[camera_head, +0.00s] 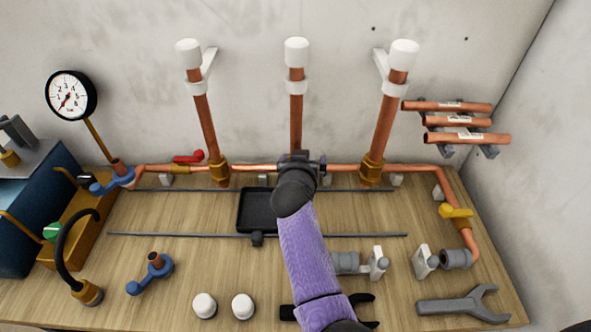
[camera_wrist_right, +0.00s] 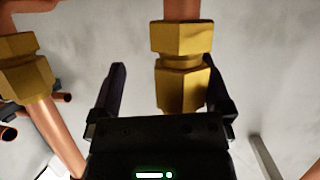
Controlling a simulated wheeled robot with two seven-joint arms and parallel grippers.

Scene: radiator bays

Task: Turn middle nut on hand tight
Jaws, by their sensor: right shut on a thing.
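My right gripper (camera_head: 297,162) is at the foot of the middle copper riser (camera_head: 296,115), over the horizontal pipe. The gripper and wrist hide the middle nut in the head view. In the right wrist view the middle nut (camera_wrist_right: 183,82) is a brass hexagon, with another brass hexagonal part (camera_wrist_right: 182,37) above it in the picture. The right finger is partly behind the brass. Whether the threads are fully engaged cannot be seen. My left gripper is not in view.
Brass fittings join the left riser (camera_head: 218,172) and right riser (camera_head: 372,168) to the horizontal pipe, close beside my gripper. A black tray (camera_head: 256,210) lies below it.

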